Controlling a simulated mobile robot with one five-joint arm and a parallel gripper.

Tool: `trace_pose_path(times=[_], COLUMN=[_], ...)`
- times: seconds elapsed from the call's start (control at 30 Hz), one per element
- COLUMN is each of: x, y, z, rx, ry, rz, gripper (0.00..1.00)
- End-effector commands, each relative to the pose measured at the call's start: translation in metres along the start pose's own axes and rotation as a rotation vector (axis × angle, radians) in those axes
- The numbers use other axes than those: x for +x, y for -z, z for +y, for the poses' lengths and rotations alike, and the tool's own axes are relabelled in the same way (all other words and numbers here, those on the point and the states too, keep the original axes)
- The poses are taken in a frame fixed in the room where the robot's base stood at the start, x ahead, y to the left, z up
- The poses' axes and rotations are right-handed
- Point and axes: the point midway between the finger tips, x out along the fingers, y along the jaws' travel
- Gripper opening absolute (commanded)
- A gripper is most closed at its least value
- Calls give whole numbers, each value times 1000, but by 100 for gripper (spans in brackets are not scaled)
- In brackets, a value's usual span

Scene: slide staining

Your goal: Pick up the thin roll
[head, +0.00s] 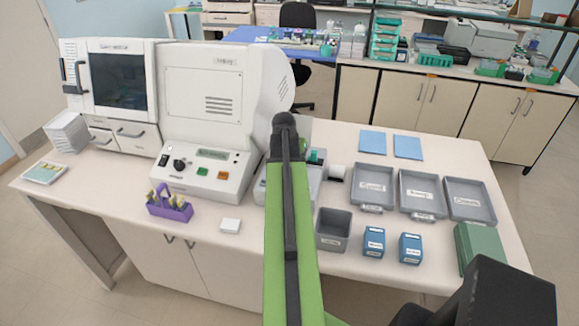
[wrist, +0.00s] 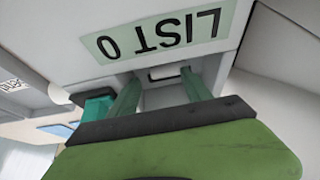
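My gripper (wrist: 161,74) shows in the wrist view with its two green fingers apart. A small pale piece (wrist: 168,72) lies between or just beyond the fingertips, below a sign reading "LIST 0" (wrist: 160,35); I cannot tell whether it is the thin roll. The fingers do not visibly close on it. In the head view my green arm hides the gripper. A small white cylinder-like piece with a dark end (head: 337,172) sits right of my arm; I cannot tell whether it is a roll.
A large white machine (head: 205,95) stands left of my arm. A purple rack (head: 169,205) is at the front left. Grey trays (head: 372,170), a grey bin (head: 333,243), blue boxes (head: 374,240) and a green stack (head: 478,246) are right. A teal piece (wrist: 95,105) is beside the left finger.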

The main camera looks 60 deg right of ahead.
Motion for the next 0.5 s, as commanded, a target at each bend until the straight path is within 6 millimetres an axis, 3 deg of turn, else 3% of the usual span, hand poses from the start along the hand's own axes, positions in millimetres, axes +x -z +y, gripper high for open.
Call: trace_pose_path(times=[0.03,0.3,0.5], x=[8,8,8], y=[-14,-14,-12], z=[-6,-13,-23], rx=[26,18,12], ry=[21,21,16], rz=[-38,-38,-40], gripper=[39,5,3])
